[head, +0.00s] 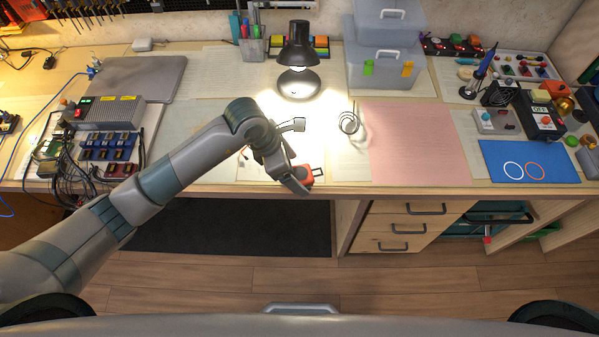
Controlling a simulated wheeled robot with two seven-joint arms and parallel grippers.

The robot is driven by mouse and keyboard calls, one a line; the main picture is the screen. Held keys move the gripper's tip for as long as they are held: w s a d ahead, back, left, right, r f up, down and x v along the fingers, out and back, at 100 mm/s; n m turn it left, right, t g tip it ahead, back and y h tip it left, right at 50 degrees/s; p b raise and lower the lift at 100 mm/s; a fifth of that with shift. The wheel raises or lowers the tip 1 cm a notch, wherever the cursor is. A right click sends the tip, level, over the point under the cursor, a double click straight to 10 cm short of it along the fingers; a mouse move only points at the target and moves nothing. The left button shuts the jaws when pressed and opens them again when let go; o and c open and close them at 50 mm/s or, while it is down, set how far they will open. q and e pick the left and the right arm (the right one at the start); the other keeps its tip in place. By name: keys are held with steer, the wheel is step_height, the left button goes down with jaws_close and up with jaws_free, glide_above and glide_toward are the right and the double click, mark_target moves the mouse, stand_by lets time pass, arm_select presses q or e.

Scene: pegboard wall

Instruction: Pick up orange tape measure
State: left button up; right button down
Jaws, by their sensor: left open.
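The orange tape measure (305,174) is at the front edge of the workbench, below the lamp, with an orange body and dark parts. My left gripper (297,174) is open right at it and covers part of it from the left. Whether the fingers are on both sides of it or touching it, I cannot tell. My right gripper is not in view.
A black desk lamp (298,75) stands behind the gripper, and a wire coil (349,122) lies to its right. A pink sheet (418,145) lies clear farther right. Electronics with cables (108,112) crowd the left. Clear storage boxes (384,66) stand at the back.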

arm_select(q)
steer(key=shift+d+f, duration=0.25)
steer(key=shift+f, duration=0.15)
steer(key=shift+w+d+f, duration=0.1)
steer(key=shift+f, duration=0.25)
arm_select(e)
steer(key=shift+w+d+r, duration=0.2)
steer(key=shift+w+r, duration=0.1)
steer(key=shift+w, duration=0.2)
